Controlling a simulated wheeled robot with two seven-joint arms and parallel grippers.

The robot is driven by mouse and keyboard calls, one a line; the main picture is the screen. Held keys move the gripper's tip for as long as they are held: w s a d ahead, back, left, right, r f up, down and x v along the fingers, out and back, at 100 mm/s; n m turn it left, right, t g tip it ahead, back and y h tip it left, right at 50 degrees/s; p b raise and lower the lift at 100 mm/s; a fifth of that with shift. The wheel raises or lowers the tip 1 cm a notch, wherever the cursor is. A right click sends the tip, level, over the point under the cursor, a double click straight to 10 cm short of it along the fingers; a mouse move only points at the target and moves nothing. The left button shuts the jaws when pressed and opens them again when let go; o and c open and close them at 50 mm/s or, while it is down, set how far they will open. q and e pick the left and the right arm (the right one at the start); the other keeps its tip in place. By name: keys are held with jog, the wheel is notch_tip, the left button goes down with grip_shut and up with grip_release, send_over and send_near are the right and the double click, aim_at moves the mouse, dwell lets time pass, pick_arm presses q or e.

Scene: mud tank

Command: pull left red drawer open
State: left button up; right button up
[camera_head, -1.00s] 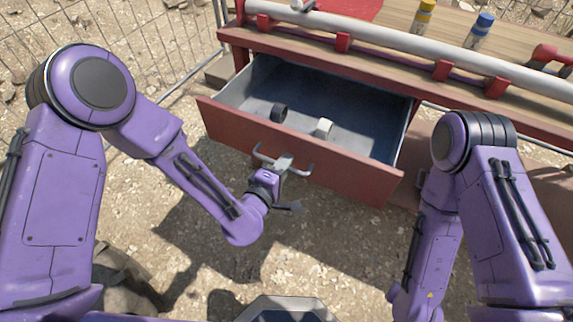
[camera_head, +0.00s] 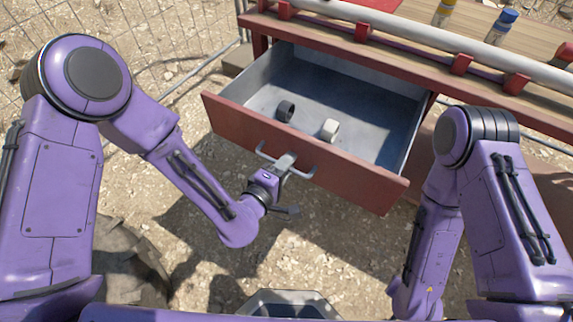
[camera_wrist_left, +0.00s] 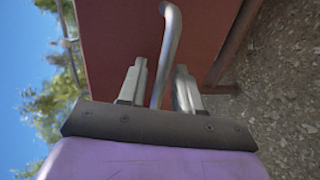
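The left red drawer (camera_head: 300,150) stands well open below the bench, with a red front and a grey inside. It holds a dark ring (camera_head: 285,111) and a pale ring (camera_head: 329,130). My left gripper (camera_head: 285,163) is at the metal handle (camera_head: 302,174) on the drawer front.
The wooden bench top (camera_head: 420,20) carries a yellow bottle (camera_head: 444,14) and a blue-capped bottle (camera_head: 498,30) behind a pale pipe (camera_head: 400,32). A wire fence (camera_head: 160,50) stands at the left. Sandy ground lies before the drawer.

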pick_arm(q)
jog(key=p+v, duration=0.3)
jog(key=v, duration=0.7)
jog(key=shift+s+p, duration=0.25)
jog(key=shift+p, duration=0.1)
jog(key=shift+a, duration=0.15)
